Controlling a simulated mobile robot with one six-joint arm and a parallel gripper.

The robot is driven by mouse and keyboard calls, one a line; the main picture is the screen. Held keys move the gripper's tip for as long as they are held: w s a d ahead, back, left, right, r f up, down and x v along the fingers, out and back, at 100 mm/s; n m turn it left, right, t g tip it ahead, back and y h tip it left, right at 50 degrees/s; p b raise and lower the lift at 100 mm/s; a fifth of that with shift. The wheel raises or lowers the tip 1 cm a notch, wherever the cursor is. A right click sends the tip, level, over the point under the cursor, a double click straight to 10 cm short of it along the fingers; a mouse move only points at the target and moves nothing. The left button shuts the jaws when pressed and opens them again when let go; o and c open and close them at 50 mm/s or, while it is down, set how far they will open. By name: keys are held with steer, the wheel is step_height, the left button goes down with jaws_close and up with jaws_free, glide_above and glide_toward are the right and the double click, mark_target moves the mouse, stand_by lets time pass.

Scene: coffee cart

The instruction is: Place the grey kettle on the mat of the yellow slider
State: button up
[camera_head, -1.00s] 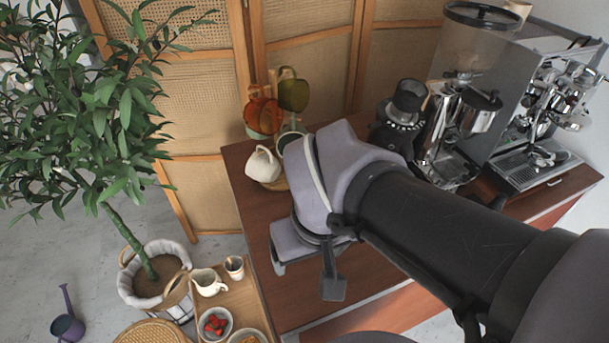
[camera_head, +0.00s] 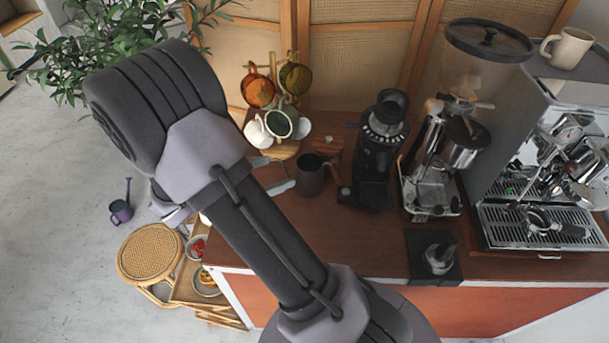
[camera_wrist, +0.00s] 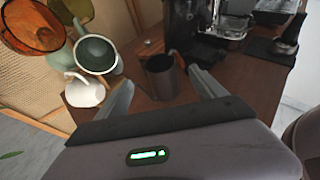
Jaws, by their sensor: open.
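The dark grey vessel with a side handle, which looks like the grey kettle (camera_head: 311,176), stands upright on the brown cart top. In the wrist view the kettle (camera_wrist: 162,80) appears ahead of and between my fingers. My gripper (camera_head: 280,174) is open and empty, to the left of the kettle in the head view, with its fingers pointing toward it. The fingers also show in the wrist view (camera_wrist: 161,77), and the kettle appears apart from them. I cannot make out a yellow slider or its mat in either current view.
A black grinder (camera_head: 375,150) is close right of the kettle. A tamper on a black mat (camera_head: 420,272) and an espresso machine (camera_head: 545,190) are farther right.

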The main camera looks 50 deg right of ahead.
steer(key=b, duration=0.2)
glide_toward(319, 159)
steer(key=b+x, duration=0.1)
steer(key=x, duration=0.4)
steer(key=shift+d+f, duration=0.15)
steer(key=shift+f, duration=0.15)
steer(key=shift+c, duration=0.7)
jaws_close()
steer(key=shift+r, duration=0.2)
